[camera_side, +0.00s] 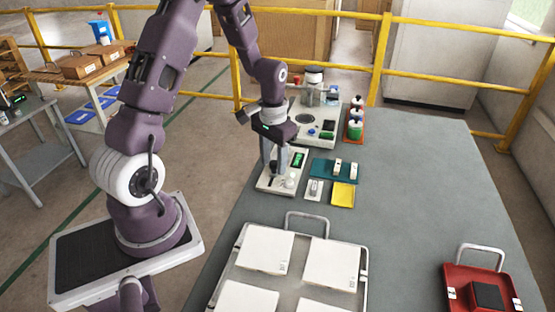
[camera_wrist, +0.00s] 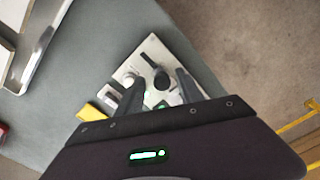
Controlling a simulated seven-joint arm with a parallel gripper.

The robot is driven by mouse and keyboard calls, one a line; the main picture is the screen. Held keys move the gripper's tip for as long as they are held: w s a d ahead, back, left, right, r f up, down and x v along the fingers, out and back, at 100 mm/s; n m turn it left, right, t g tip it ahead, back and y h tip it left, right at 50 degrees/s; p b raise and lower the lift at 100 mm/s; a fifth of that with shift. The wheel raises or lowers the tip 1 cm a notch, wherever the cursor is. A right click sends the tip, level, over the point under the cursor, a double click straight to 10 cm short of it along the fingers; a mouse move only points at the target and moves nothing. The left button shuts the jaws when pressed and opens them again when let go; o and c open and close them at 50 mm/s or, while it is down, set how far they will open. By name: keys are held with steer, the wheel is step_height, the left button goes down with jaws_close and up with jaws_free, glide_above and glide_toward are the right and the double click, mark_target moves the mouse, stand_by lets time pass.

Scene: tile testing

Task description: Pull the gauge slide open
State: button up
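The gauge (camera_side: 272,184) is a pale flat base with a green display, a grey upright part and small round knobs, standing near the left edge of the grey table. In the wrist view the gauge (camera_wrist: 150,52) lies under my fingers, with a black rounded knob on a dark stem and a pale round knob beside it. I cannot tell which part is the slide. My gripper (camera_wrist: 161,82) is over the gauge, fingers apart, one on each side of the black knob. It also shows from the side (camera_side: 276,163). Contact is not clear; the fingers partly hide the gauge.
A teal mat (camera_side: 322,170), a yellow pad (camera_side: 343,195) and a small grey block (camera_side: 314,188) lie right of the gauge. Behind it stands another pale instrument (camera_side: 318,138). A tray of white tiles (camera_side: 240,235) is in front.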

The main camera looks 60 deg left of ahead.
mark_target(274, 163)
steer(key=shift+r, duration=0.1)
steer(key=shift+r, duration=2.95)
steer(key=shift+r, duration=0.1)
